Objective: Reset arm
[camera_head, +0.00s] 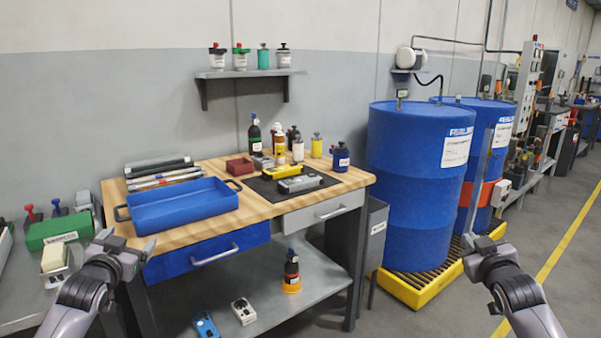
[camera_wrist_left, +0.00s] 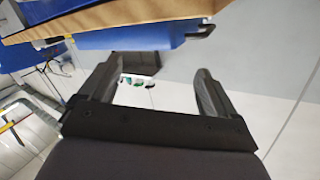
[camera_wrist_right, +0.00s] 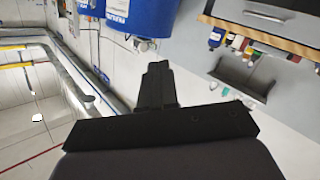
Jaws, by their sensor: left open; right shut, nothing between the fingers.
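My left gripper (camera_head: 125,245) is at the lower left of the head view, in front of the workbench's blue drawer. Its two fingers stand apart and empty in the left wrist view (camera_wrist_left: 155,85). My right gripper (camera_head: 472,243) is at the lower right of the head view, in front of the blue drums. Its fingers are together with nothing between them in the right wrist view (camera_wrist_right: 157,75). Both arms are raised, apart from each other, and neither gripper appears to touch anything.
A wooden workbench (camera_head: 258,211) holds a blue tray (camera_head: 185,208), bottles and tools. Blue drums (camera_head: 415,180) stand on a yellow spill pallet (camera_head: 412,292) at the right. A green case (camera_head: 60,230) lies on a side bench at the left. Floor at the lower right is clear.

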